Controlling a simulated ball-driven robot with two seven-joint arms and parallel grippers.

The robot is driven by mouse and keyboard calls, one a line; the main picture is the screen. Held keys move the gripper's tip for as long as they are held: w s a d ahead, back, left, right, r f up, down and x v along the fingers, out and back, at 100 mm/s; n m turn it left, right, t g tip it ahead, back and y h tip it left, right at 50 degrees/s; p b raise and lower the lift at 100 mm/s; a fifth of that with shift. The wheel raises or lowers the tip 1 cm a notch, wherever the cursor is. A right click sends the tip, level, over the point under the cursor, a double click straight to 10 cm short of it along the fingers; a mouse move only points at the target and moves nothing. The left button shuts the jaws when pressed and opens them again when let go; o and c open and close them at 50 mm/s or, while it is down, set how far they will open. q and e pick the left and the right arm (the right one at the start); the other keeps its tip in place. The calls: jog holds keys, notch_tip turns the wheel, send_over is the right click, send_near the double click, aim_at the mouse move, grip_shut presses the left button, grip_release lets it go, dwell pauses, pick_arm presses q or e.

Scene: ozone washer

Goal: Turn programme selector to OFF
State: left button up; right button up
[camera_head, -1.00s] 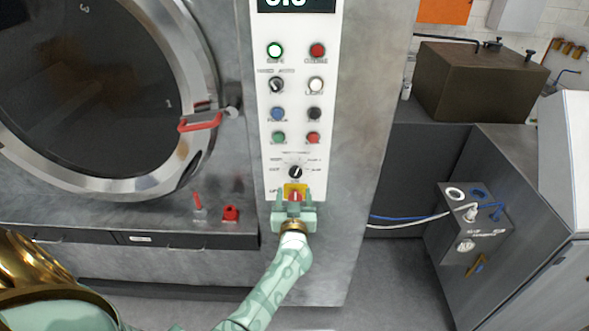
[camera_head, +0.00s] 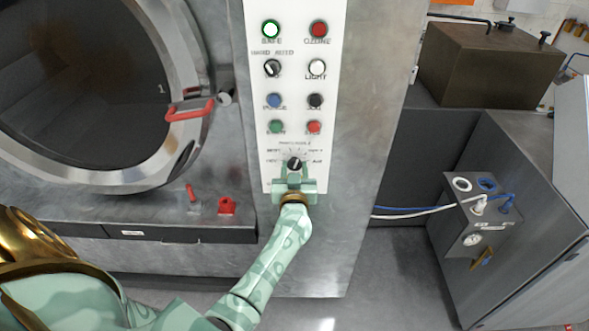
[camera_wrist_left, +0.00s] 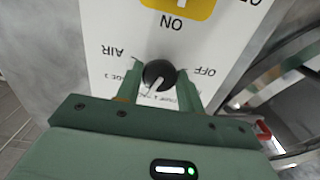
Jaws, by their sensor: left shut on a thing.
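The programme selector is a round black knob (camera_head: 294,163) with a white pointer line, low on the white control panel (camera_head: 334,100). In the left wrist view the knob (camera_wrist_left: 158,74) shows upside down, its white line slanting down-left, away from the printed OFF label (camera_wrist_left: 202,71) on the right and the AIR label (camera_wrist_left: 116,50) on the left. My left gripper (camera_head: 294,174) is at the knob from below, and its two green fingers (camera_wrist_left: 159,84) stand either side of it, shut on it. My right gripper is not in view.
A yellow plate (camera_wrist_left: 178,6) sits beside the knob, marked ON. Buttons and another selector (camera_head: 272,68) are higher on the panel. The round door (camera_head: 90,90) with a red handle (camera_head: 190,110) is at left. A red part (camera_head: 227,206) stands on the ledge.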

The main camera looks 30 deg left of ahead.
pick_arm(q)
jog(key=shift+n, duration=0.3)
jog(key=shift+n+p, duration=0.65)
jog(key=shift+n, duration=0.25)
jog(key=n, duration=0.2)
jog(key=shift+n+p, duration=0.4)
jog(key=n, duration=0.2)
jog(key=shift+n, duration=0.3)
jog(key=n, duration=0.3)
jog(key=shift+n, duration=0.3)
jog(key=n, duration=0.3)
jog(key=shift+d+n, duration=0.1)
jog(key=shift+n, duration=0.3)
jog(key=n, duration=0.2)
jog(key=shift+n, duration=0.3)
jog(key=n+b, duration=0.1)
jog(key=n, duration=0.4)
jog(key=shift+r+n, duration=0.1)
jog(key=shift+n, duration=0.3)
jog(key=shift+w, duration=0.1)
